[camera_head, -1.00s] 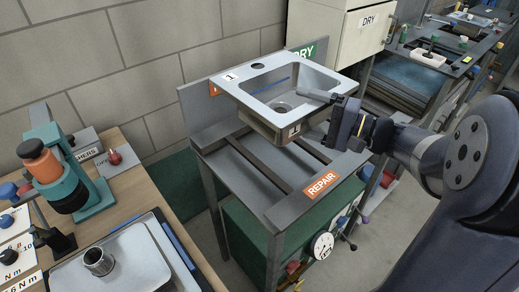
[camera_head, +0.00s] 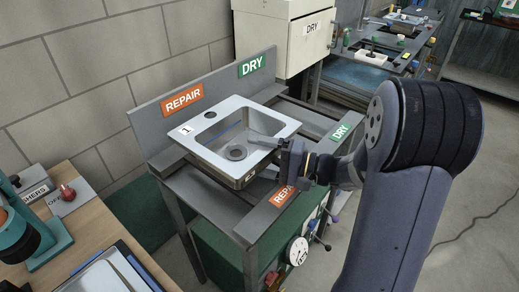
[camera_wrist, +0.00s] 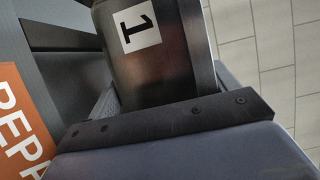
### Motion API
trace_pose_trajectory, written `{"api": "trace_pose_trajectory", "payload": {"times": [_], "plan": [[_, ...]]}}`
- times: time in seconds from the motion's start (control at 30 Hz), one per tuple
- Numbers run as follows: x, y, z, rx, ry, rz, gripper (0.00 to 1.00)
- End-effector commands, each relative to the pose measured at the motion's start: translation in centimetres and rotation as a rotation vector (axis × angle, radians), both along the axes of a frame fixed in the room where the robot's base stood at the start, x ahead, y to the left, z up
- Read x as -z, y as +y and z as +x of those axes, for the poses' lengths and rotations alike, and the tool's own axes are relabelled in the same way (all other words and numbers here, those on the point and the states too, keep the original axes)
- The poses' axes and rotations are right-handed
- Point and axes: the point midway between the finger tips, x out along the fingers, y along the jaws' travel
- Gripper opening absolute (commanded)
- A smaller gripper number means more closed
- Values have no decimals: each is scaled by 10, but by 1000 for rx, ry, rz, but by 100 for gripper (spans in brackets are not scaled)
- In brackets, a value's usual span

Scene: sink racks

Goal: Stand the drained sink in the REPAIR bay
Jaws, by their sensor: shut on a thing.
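The steel sink (camera_head: 205,142), tagged 1, is held level or nearly so over the rack, above the bay with the orange REPAIR labels (camera_head: 181,99). My gripper (camera_head: 277,147) is shut on the sink's right-hand rim, one finger reaching over into the basin. The wrist view shows the sink's side wall (camera_wrist: 168,75) with its 1 tag close against my gripper. An orange REPAIR label (camera_wrist: 20,125) lies at the left there. The basin shows a drain hole and a blue line on its inner wall. I cannot tell whether the sink's underside touches the rack rails.
The DRY bay, with a green DRY label (camera_head: 341,132), adjoins on the right with bare rails. The rack's back panel (camera_head: 155,127) rises behind the sink. A white DRY cabinet (camera_head: 305,45) stands behind. A wooden bench (camera_head: 85,235) is at the lower left.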

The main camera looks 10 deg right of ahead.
Motion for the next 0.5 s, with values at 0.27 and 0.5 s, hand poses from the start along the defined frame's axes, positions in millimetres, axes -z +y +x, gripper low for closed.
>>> {"api": "trace_pose_trajectory", "payload": {"times": [0.27, 0.5], "plan": [[-1, 0, 1, 0, -7, 3, 11], [4, 0, 1, 0, -7, 2, 11]]}}
